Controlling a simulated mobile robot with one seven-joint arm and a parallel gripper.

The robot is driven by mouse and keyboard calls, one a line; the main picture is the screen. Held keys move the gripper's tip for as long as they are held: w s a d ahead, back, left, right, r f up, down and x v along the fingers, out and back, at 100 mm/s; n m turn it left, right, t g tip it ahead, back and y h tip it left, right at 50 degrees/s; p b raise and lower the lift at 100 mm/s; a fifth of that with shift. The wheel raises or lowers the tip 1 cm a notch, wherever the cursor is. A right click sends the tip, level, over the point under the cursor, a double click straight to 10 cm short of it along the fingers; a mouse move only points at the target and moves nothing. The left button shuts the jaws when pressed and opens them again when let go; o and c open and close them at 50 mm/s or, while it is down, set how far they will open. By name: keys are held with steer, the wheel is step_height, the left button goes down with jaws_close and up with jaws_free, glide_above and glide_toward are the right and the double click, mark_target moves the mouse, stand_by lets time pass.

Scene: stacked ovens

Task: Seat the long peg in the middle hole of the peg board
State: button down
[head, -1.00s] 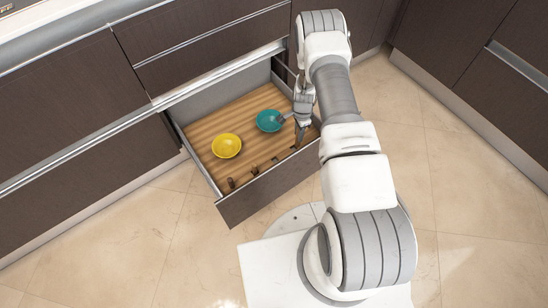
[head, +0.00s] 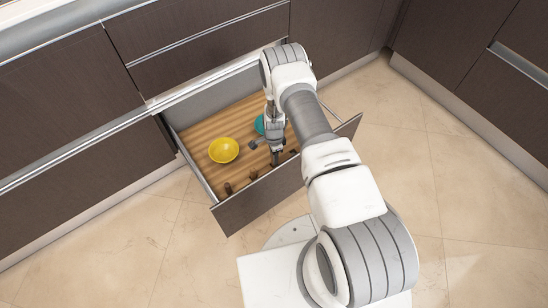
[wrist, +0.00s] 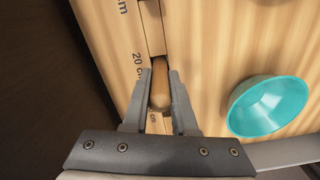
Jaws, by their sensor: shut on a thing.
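My gripper (head: 276,152) points down over the front part of an open drawer. It is shut on a wooden peg (wrist: 159,88), which shows between the two fingers in the wrist view. In the head view the peg is a small dark shape (head: 276,160) under the fingers. The wooden board (wrist: 208,40) lines the drawer and carries printed centimetre marks. A strip with gaps runs along it under the peg. Other short brown pegs (head: 228,188) stand along the drawer front. The middle hole is not clearly visible, and I cannot tell whether the peg tip touches the board.
A yellow bowl (head: 223,150) stands on the drawer floor left of my gripper. A teal bowl (wrist: 268,106) stands close by, partly hidden behind my gripper in the head view. The drawer front (head: 250,202) rises close beside the row of pegs.

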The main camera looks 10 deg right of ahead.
steer(key=c, duration=0.7)
jaws_free()
